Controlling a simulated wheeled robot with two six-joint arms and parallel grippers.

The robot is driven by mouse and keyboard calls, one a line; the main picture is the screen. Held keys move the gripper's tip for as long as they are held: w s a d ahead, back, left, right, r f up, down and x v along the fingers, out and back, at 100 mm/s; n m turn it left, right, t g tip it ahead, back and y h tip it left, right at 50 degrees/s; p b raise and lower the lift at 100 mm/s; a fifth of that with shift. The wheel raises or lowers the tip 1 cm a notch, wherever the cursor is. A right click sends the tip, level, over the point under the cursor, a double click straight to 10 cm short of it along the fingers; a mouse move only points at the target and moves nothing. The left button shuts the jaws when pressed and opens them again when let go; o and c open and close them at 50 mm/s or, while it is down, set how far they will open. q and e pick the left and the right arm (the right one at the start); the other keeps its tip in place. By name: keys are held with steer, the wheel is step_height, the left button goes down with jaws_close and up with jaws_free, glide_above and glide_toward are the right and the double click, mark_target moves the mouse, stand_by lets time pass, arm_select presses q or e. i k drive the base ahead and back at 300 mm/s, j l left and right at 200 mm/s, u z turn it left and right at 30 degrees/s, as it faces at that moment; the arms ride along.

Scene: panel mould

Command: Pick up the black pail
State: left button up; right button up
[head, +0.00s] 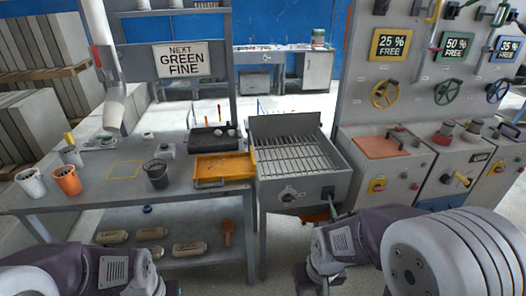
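The black pail (156,175) stands upright on the grey bench at the left in the head view, near the front edge and beside a yellow outlined square. My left arm is at the bottom left, below and in front of the bench. Only a dark part of my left gripper (172,288) shows at the bottom edge, well apart from the pail. My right gripper (306,277) is low in front of the grill-like unit, far right of the pail. Neither gripper's fingers show clearly enough to tell their opening.
A white pail (31,183), an orange pail (67,181) and a grey pail (70,156) stand left of the black pail. Several bags lie on the lower shelf (200,258).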

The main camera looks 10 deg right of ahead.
mark_target(157, 174)
steer(key=i+j+z, duration=0.2)
steer(key=i+j, duration=0.2)
steer(key=i+j+z, duration=0.15)
steer(key=i+j, duration=0.25)
steer(key=j, duration=0.25)
